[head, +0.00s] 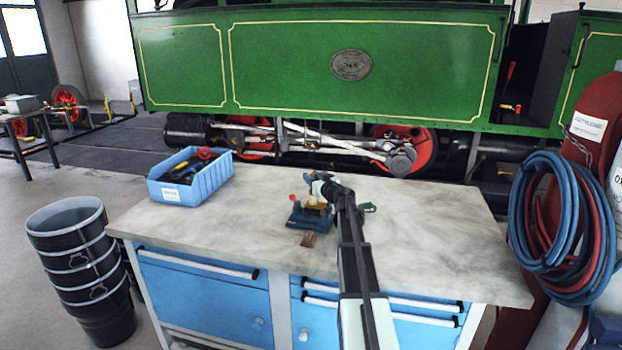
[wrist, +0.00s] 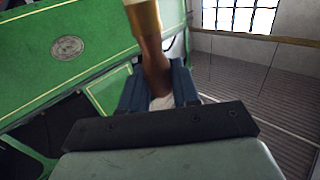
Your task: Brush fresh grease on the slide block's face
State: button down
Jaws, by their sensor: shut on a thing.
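My gripper (head: 322,184) is over the workbench, near a blue vice-like holder (head: 308,217) with a red knob. In the wrist view, the blue fingers of my gripper (wrist: 158,88) are closed around the brown handle of a brush (wrist: 154,55). A tan-gold band on the brush runs out of the top of the frame, so its bristles are hidden. A small brass-coloured block (head: 316,202), perhaps the slide block, shows at the blue holder, just below my gripper. I cannot tell whether the brush touches it. The block's face is too small to read.
A blue bin (head: 205,181) of tools stands at the bench's back left. A small brown piece (head: 309,240) lies before the holder, and a green item (head: 368,207) sits right of my arm. The bench top (head: 440,230) is clear at right.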

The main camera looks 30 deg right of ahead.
jog(key=shift+s+d, duration=0.1)
jog(key=shift+s+d, duration=0.55)
jog(key=shift+s, duration=0.05)
jog(key=shift+s+f, duration=0.1)
jog(key=shift+s+d, duration=0.6)
jog(key=shift+s+d, duration=0.1)
jog(key=shift+s, duration=0.05)
jog(key=shift+s+d, duration=0.5)
jog(key=shift+s, duration=0.05)
jog(key=shift+w+a, duration=0.1)
jog(key=shift+w+a, duration=0.5)
jog(key=shift+w, duration=0.1)
jog(key=shift+w+a, duration=0.1)
jog(key=shift+w, duration=0.05)
